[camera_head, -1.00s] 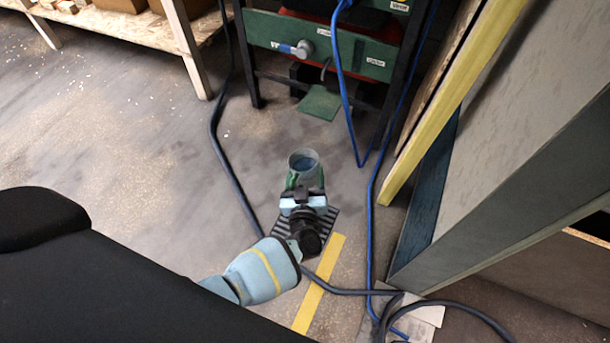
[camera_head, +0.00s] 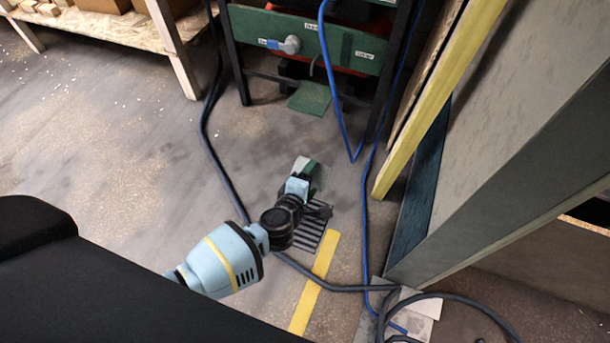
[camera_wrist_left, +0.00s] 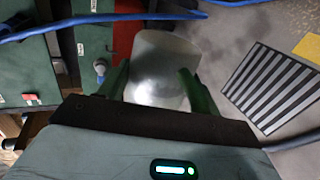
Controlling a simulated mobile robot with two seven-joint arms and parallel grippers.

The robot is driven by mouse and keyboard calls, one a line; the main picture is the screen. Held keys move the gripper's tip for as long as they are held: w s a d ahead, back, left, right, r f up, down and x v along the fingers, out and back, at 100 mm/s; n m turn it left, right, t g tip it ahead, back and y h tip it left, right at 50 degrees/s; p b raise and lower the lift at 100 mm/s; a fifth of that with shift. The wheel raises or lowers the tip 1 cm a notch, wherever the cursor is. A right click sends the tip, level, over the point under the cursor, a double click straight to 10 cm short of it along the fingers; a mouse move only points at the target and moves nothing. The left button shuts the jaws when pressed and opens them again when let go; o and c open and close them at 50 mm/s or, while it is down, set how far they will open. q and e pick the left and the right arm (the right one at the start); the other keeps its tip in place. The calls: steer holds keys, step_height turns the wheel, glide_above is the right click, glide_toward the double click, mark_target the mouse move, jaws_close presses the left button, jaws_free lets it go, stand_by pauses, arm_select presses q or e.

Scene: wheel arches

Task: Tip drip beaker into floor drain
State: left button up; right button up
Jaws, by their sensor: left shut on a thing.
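My left gripper (camera_head: 307,178) is shut on the beaker (camera_head: 299,167), a grey, see-through cup. In the left wrist view the beaker (camera_wrist_left: 160,70) sits between my green fingers (camera_wrist_left: 158,88). The beaker is tilted in the head view, and its mouth and any liquid inside cannot be made out. The floor drain (camera_head: 312,226) is a slotted grate just below and to the right of the gripper, partly covered by my wrist. The drain (camera_wrist_left: 272,88) also shows at the right of the left wrist view. My right gripper is not in view.
A yellow floor strip (camera_head: 315,285) runs beside the drain. A black hose (camera_head: 222,165) and a blue hose (camera_head: 365,215) lie on either side. A green machine frame (camera_head: 345,48) stands behind; a grey panel (camera_head: 510,130) stands at right. Open floor lies left.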

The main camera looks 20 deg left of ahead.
arm_select(q)
steer(key=shift+d+f+n+h+b, duration=0.15)
steer(key=shift+f+n+h+b, duration=0.2)
steer(key=shift+f, duration=0.2)
steer(key=shift+r+n+h, duration=0.1)
steer(key=shift+n+h, duration=0.15)
steer(key=shift+n, duration=0.2)
steer(key=shift+a+n, duration=0.2)
steer(key=shift+n, duration=0.1)
steer(key=shift+a+n+h, duration=0.1)
steer(key=shift+n+h, duration=0.2)
steer(key=shift+h, duration=0.1)
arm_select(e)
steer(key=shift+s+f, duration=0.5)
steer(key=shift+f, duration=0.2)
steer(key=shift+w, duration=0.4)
arm_select(q)
steer(key=shift+a, duration=0.1)
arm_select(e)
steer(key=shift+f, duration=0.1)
